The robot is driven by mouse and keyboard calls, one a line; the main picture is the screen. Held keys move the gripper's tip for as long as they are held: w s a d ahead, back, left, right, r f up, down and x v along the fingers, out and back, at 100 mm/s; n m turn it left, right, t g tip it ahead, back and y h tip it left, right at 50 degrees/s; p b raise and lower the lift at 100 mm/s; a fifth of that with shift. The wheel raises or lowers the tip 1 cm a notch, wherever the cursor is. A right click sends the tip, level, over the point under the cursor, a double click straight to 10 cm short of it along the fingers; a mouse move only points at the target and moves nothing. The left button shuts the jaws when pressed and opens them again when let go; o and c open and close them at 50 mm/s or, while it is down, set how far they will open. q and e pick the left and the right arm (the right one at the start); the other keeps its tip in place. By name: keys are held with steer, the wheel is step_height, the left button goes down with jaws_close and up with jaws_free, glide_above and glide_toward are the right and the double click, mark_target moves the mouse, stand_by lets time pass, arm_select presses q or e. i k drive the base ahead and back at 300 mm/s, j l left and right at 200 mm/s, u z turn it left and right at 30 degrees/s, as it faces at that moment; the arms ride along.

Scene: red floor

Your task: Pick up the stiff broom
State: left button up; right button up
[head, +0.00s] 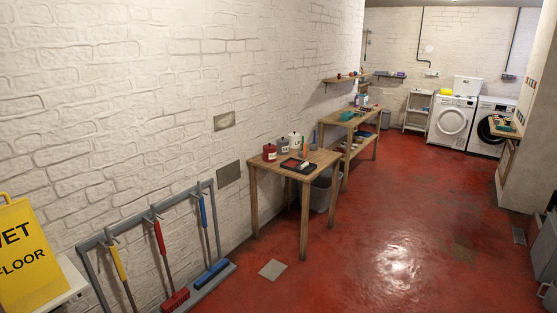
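Several long-handled cleaning tools hang on a grey rack (217,225) against the left wall. One has a yellow-topped handle (119,263), and its lower end is cut off by the frame. A broom with a red-topped handle (160,238) has a red head (175,299) near the floor. A broom with a blue-topped handle (203,210) has a wide blue head (211,273). I cannot tell by sight which is the stiff broom. Neither of my grippers is in view.
A yellow wet-floor sign (28,258) stands at the left edge. A wooden table (316,160) with tins and a second table (352,122) line the wall. Washing machines (452,120) stand at the back. The red floor (390,240) is clear in the middle.

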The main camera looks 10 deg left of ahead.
mark_target(179, 298)
steer(key=i+l+u, duration=0.1)
steer(key=i+l, duration=0.2)
steer(key=i, duration=0.3)
steer(key=i+l, duration=0.35)
steer(key=i, duration=0.2)
steer(key=i+l+u, duration=0.15)
steer(key=i+l, duration=0.15)
steer(key=i, duration=0.3)
